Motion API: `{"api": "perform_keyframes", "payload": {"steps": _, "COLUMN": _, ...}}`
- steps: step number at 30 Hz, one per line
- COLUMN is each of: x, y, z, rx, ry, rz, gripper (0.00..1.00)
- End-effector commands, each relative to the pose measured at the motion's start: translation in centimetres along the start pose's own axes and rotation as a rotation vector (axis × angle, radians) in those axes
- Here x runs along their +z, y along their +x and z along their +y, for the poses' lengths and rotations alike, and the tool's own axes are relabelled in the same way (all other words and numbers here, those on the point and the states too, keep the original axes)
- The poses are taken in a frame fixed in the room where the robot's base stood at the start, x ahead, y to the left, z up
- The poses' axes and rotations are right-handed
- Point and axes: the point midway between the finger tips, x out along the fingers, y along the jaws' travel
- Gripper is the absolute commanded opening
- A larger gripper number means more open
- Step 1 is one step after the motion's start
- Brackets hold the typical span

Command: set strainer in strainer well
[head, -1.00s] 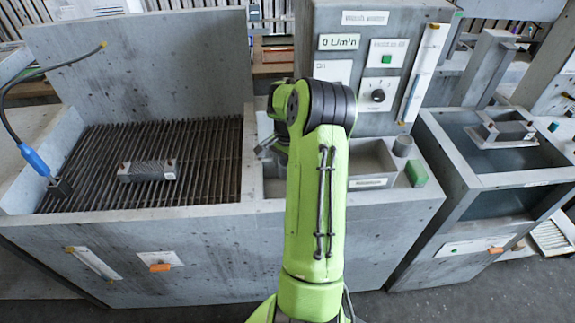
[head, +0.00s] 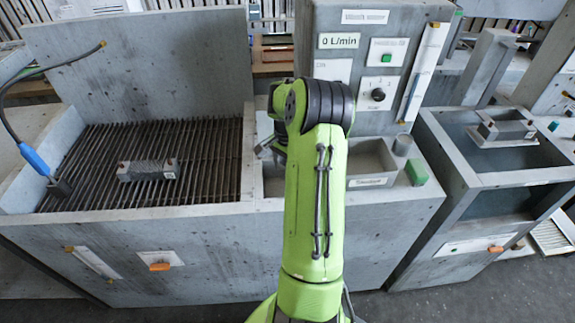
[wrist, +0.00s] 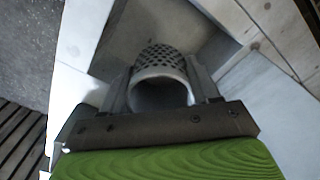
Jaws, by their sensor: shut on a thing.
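The strainer (wrist: 160,68), a pale metal cup with a perforated wall, shows in the wrist view between the two fingers of my gripper (wrist: 162,85). My gripper is shut on it. Beyond the strainer is a grey walled recess (wrist: 128,38); I cannot tell whether the strainer touches its floor or hangs above it. In the head view the strainer is hidden behind my green arm. Part of a recess (head: 273,184) shows left of the arm. I cannot tell for sure which recess is the strainer well.
A slatted grate (head: 100,190) with a finned metal block (head: 150,170) lies to the left. Right of my arm are a labelled bin (head: 368,160), a grey cylinder (head: 402,145) and a green block (head: 416,172). A control panel (head: 365,70) stands behind, reading 0 L/min.

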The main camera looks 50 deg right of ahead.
Motion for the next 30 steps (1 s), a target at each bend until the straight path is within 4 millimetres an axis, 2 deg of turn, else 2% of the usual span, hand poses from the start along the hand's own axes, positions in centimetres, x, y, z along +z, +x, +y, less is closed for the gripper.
{"api": "perform_keyframes", "payload": {"steps": 24, "x": 0.0, "y": 3.5, "z": 0.0, "rx": 0.000, "ry": -0.001, "rz": 0.000, "gripper": 0.26}}
{"api": "perform_keyframes", "payload": {"steps": 30, "x": 0.0, "y": 3.8, "z": 0.0, "rx": 0.000, "ry": -0.001, "rz": 0.000, "gripper": 0.26}}
